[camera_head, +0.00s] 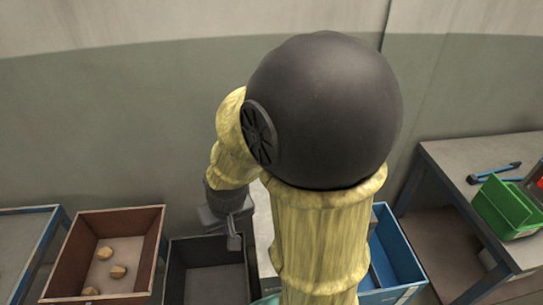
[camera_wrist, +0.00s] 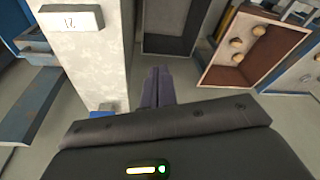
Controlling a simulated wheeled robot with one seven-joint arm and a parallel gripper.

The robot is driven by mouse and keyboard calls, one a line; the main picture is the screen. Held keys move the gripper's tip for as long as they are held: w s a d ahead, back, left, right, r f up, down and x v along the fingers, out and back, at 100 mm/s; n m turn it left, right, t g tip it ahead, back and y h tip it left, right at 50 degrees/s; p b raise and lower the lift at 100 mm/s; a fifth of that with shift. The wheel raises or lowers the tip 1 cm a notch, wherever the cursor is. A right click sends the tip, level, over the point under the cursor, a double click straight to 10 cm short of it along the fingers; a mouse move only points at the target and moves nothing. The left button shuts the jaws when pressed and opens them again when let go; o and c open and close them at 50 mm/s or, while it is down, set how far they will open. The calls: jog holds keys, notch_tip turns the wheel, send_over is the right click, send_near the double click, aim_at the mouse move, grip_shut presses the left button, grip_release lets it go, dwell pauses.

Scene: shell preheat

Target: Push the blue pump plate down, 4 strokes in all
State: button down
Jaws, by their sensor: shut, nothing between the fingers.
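My gripper (camera_wrist: 158,88) is shut, its two fingers together and empty, pointing away from the wrist. In the head view my gripper (camera_head: 234,238) hangs in front of a pale post, with my arm hiding much of the area. In the wrist view the pale post (camera_wrist: 88,65) stands left of the fingers. A small blue piece (camera_wrist: 101,108) shows at the post, just left of the fingers and partly hidden by my gripper body. It may be the blue pump plate; the fingers appear apart from it. Whether it is pressed down I cannot tell.
A white label plate (camera_wrist: 69,18) with dark marks is on the post. A brown crate (camera_head: 72,262) with several round tan things and a dark bin (camera_head: 175,277) stand left. A blue crate (camera_head: 400,256) and a table (camera_head: 465,160) with a green bin (camera_head: 503,207) are right.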

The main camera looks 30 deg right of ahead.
jog(key=w+d+r+m+t+y+p, duration=0.1)
jog(key=w+d+m+p, duration=0.4)
jog(key=w, duration=0.4)
jog(key=w+d+r+m+t+y+p, duration=0.1)
jog(key=w+d+m+p, duration=0.1)
jog(key=w+d+m, duration=0.5)
jog(key=w+d+m+t+p, duration=0.2)
jog(key=w+d+m, duration=0.2)
jog(key=d, duration=0.5)
jog(key=w+d+m+t+p, duration=0.2)
jog(key=w+d+m+p, duration=0.1)
jog(key=d+m, duration=0.4)
jog(key=shift+w+d+f, duration=0.15)
jog(key=shift+w+d, duration=0.4)
jog(key=shift+d, duration=0.35)
jog(key=shift+f, duration=0.1)
notch_tip(320, 180, down, 7)
jog(key=b, duration=0.5)
jog(key=shift+f, duration=0.1)
jog(key=shift+f+b, duration=0.7)
jog(key=shift+b, duration=0.2)
jog(key=shift+f, duration=0.1)
